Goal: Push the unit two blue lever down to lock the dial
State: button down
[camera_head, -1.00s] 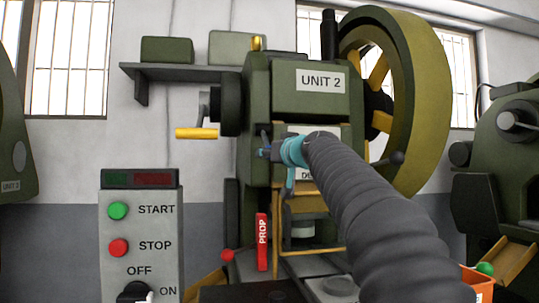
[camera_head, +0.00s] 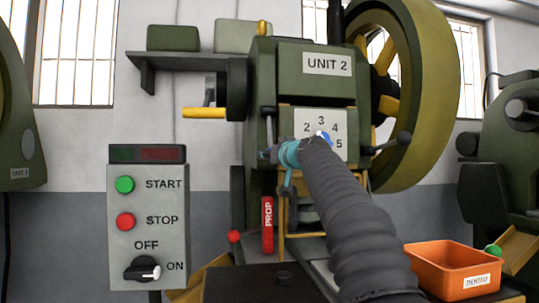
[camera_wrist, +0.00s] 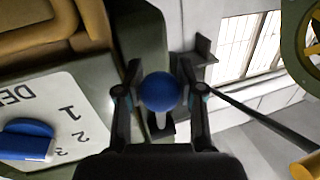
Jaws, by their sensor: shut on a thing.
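The blue lever's round knob (camera_wrist: 160,92) sits between my two fingertips in the wrist view. My gripper (camera_wrist: 160,95) is shut on this knob, with a finger on each side. In the head view my gripper (camera_head: 275,154) is at the left edge of the Unit 2 front, left of the white dial plate (camera_head: 338,120). The dial plate shows numbers, and a blue dial knob (camera_wrist: 27,140) stands on it in the wrist view. My arm hides the lower part of the plate and much of the dial in the head view.
A yellow-handled crank (camera_head: 205,113) sticks out left of the press. A red PROP bar (camera_head: 267,225) stands below my gripper. A control box (camera_head: 148,205) with START and STOP buttons is at left. An orange bin (camera_head: 455,270) and the large flywheel (camera_head: 440,90) are at right.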

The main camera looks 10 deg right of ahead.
jog(key=shift+w+d+r, duration=0.1)
jog(key=shift+w+d, duration=0.05)
jog(key=shift+d, duration=0.05)
dwell(0.3)
jog(key=c, duration=0.7)
grip_release()
jog(key=shift+d, duration=0.15)
jog(key=shift+a, duration=0.2)
jog(key=shift+v, duration=4.05)
